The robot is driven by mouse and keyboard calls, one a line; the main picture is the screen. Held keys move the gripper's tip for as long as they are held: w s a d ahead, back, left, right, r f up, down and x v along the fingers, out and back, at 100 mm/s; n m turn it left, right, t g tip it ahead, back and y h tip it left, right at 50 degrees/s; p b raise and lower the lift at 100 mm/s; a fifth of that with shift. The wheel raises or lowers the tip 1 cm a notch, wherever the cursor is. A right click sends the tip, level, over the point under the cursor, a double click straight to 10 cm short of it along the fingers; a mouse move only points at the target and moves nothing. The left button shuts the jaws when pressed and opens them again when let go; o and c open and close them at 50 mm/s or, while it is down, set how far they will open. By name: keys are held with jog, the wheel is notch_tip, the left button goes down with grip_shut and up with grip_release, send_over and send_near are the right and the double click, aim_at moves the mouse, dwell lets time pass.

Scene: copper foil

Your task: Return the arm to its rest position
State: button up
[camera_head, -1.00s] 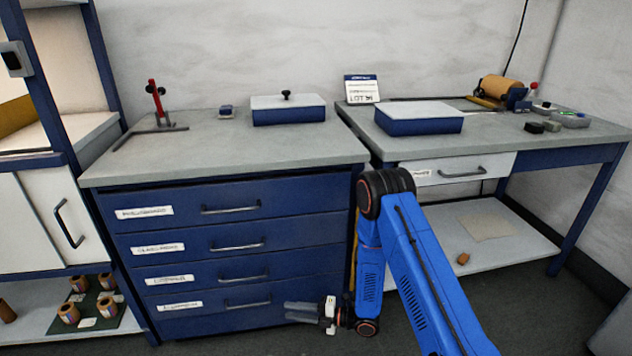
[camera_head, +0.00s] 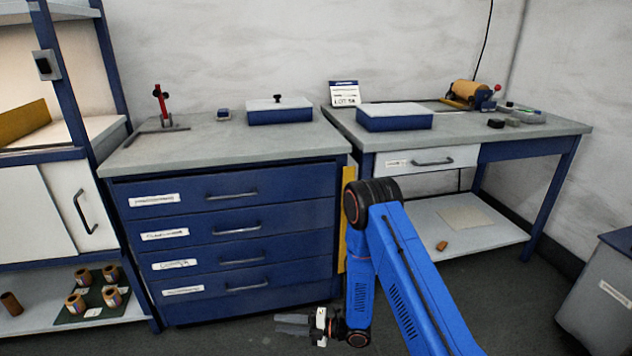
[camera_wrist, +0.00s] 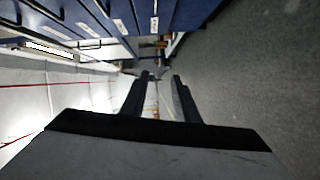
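My blue arm (camera_head: 400,270) reaches up from the bottom of the head view, bends at a black joint and hangs down in front of the drawer cabinet (camera_head: 230,240). My gripper (camera_head: 278,325) is low, near the floor, pointing left in front of the cabinet's base. In the wrist view, its two dark fingers (camera_wrist: 160,78) stand apart with a gap between them. Floor and furniture show through the gap, and I see nothing held.
A workbench (camera_head: 480,135) with a blue box (camera_head: 395,123) stands right of the cabinet. A shelf (camera_head: 45,300) with several copper-coloured rolls is at left. A grey cabinet (camera_head: 605,295) stands at the right edge. Open floor (camera_head: 500,310) lies between.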

jog(key=w+d+r+m+t+h, duration=0.2)
jog(key=w+d+r+m+h, duration=0.1)
jog(key=w+d+r, duration=0.3)
jog(key=w+d+r+m+t+h, duration=0.35)
jog(key=w+r, duration=0.25)
jog(key=r, duration=0.3)
jog(key=s+d+r+m+t+h, duration=0.2)
jog(key=d+r+m+h, duration=0.55)
jog(key=d+r, duration=0.9)
jog(key=s+d+r+m+g+h, duration=0.1)
jog(key=s+d+r+m+h, duration=0.1)
jog(key=s+d+r+m, duration=0.55)
jog(key=s+d+r+m+g+h, duration=0.1)
jog(key=s+d+r+m, duration=0.3)
jog(key=s, duration=0.6)
jog(key=s+d+m+g, duration=0.2)
jog(key=s+m, duration=0.4)
jog(key=s, duration=1.8)
jog(key=shift+d+r+g, duration=0.15)
jog(key=shift+r+g, duration=0.3)
jog(key=shift+g, duration=0.2)
jog(key=shift+m, duration=0.25)
jog(key=shift+c, duration=0.3)
